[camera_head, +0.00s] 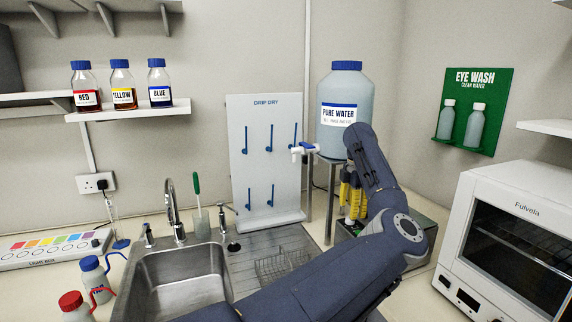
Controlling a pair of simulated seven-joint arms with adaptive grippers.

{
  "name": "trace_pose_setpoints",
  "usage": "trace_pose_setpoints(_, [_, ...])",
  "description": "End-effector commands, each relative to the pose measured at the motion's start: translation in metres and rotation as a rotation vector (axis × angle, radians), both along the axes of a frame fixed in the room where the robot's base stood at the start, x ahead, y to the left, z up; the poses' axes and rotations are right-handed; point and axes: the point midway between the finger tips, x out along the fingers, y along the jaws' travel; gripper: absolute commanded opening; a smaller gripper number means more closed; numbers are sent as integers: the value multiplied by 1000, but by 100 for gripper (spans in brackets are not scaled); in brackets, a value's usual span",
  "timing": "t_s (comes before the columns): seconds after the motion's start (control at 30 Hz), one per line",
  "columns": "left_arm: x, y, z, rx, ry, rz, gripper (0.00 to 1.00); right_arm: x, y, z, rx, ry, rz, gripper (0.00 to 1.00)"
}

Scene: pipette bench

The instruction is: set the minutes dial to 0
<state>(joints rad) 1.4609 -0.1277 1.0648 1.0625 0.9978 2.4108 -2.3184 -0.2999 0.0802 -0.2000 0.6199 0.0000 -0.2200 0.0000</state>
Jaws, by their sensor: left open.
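The white oven (513,237) marked Fulvela stands at the right, with a dark glass door (520,262). Its lower front panel (449,291) carries small controls and a dark display, partly cut by the bottom edge; I cannot read which control is the minutes dial or its setting. My left arm reaches in from the bottom, bends at the elbow left of the oven and rises in front of the water stand. My left gripper is open; its fingertips are hard to make out. My right gripper is not in view.
The sink (180,284) and drip-dry board (265,160) are at centre left. A pure water tank (345,85) stands on a frame behind my arm, with a crate of yellow-and-black items (354,195) below. Bare counter shows left of the oven.

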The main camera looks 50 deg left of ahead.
Motion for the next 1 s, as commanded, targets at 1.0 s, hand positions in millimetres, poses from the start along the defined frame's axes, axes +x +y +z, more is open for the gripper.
trace_pose_setpoints(1.0, [-17, 15, 123, 74, 45, 83, 51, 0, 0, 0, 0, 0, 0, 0])
